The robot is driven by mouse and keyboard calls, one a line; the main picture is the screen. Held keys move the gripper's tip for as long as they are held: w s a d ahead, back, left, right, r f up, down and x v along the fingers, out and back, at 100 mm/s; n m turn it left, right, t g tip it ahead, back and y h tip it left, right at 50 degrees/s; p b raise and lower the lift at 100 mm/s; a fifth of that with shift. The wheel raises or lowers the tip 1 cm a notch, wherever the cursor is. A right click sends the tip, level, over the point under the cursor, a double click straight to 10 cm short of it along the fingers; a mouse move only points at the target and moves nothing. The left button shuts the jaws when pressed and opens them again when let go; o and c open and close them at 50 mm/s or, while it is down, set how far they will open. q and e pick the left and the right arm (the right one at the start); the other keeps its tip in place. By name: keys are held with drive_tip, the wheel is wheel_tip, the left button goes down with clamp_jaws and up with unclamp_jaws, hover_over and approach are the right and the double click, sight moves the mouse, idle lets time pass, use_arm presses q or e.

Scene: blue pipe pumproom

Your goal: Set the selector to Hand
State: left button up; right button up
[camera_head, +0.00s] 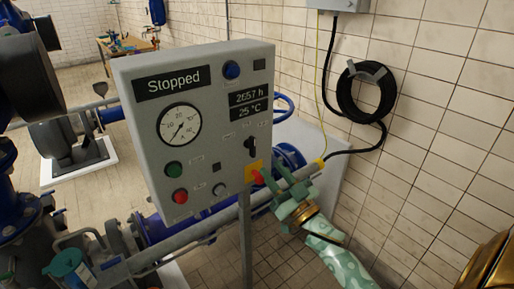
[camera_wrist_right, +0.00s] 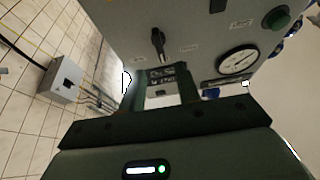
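The selector is a small black knob (camera_head: 250,144) on the right side of a grey control panel (camera_head: 213,100). Its handle looks roughly upright in the head view; its labels are too small to read. It also shows as a black knob in the right wrist view (camera_wrist_right: 157,42), just beyond the fingertips. My right gripper (camera_head: 278,188) is below and right of the knob, near the panel's lower right corner, apart from the knob. In the right wrist view its two dark green fingers (camera_wrist_right: 166,80) are apart with nothing between them. My left gripper is not in view.
A red knob on a yellow plate (camera_head: 257,176) sits just below the selector, close to my right gripper. The panel also has green (camera_head: 174,169) and red (camera_head: 180,196) buttons and a gauge (camera_head: 180,126). A coiled black hose (camera_head: 366,92) hangs on the tiled wall.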

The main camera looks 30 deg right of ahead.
sight(255, 148)
drive_tip(key=x, duration=0.8)
drive_tip(key=shift+w, duration=0.25)
drive_tip(key=shift+p, duration=0.3)
clamp_jaws()
